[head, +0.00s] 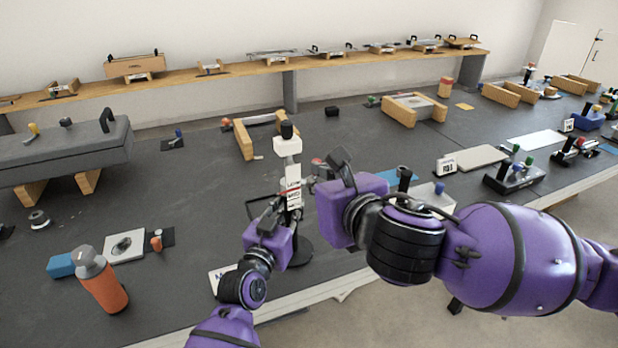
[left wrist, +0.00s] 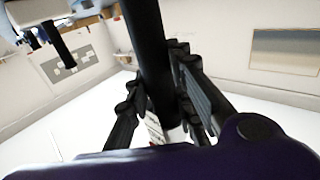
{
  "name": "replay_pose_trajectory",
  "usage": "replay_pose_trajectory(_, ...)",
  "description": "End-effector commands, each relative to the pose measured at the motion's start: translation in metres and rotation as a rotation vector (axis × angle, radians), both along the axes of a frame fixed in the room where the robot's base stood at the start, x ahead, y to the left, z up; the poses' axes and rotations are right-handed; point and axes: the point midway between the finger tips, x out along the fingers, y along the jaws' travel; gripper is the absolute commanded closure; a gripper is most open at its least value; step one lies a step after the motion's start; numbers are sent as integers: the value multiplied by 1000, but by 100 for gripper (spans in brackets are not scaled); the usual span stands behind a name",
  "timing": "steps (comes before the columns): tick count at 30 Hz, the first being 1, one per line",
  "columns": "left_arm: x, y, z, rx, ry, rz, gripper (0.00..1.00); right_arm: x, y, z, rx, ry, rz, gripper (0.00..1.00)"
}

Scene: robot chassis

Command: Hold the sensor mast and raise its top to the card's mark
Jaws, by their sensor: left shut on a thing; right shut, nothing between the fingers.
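The sensor mast (head: 288,148) stands upright at the front of the table, with a white head, a black knob on top and a dark round base (head: 298,250). A white strip with several labels (head: 293,190) is beside its pole; "MID" seems readable. My left gripper (head: 277,208) is shut on the mast's dark pole, which shows between the fingers in the left wrist view (left wrist: 150,60). My right gripper (head: 325,166) is shut and empty, just right of the mast; I cannot tell whether it touches. A white card (head: 222,278) lies at the front edge, partly hidden by my left arm.
An orange bottle (head: 103,285) and a blue block (head: 62,265) stand at the left front. A wooden bracket (head: 243,138) lies behind the mast. A white numbered card (head: 446,167) and a black fixture (head: 514,177) are at right.

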Motion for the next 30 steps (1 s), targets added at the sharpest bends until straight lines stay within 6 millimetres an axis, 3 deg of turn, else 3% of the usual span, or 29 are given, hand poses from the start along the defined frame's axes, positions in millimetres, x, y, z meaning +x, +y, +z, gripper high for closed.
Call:
replay_pose_trajectory(11, 0, 0, -1, 1, 2, 0, 100, -9, -3, 2, -1, 2, 0, 100)
replay_pose_trajectory(12, 0, 0, -1, 1, 2, 0, 76, -9, -3, 2, -1, 2, 0, 100)
replay_pose_trajectory(16, 0, 0, -1, 0, 1, 0, 59, -9, -3, 2, -1, 2, 0, 100)
replay_pose_trajectory(23, 0, 0, 0, 0, 0, 0, 57, -9, -3, 2, -1, 2, 0, 100)
replay_pose_trajectory(28, 0, 0, 0, 0, 0, 0, 36, -9, -3, 2, -1, 2, 0, 100)
replay_pose_trajectory(30, 0, 0, 0, 0, 0, 0, 34, -9, -3, 2, -1, 2, 0, 100)
